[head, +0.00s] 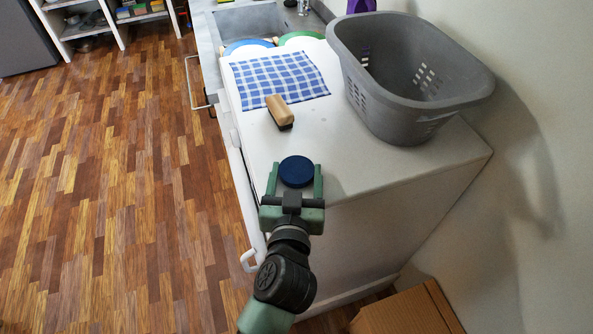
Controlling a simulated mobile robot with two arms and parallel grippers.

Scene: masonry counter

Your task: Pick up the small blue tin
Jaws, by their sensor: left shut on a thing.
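The small blue tin (297,171) is round and dark blue, and I see its flat top in the head view. It sits near the front end of the white counter top (370,172). My left gripper (296,178) reaches in from below, and its green fingers are shut on the tin from both sides. Whether the tin touches the counter or is lifted off it, I cannot tell. My right gripper is not in view.
A wooden brush (280,110) lies beyond the tin, by a blue checked cloth (279,80). A grey basket (395,120) stands at the right near the wall. A sink (247,22) is at the back. A cardboard box (408,312) is on the floor.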

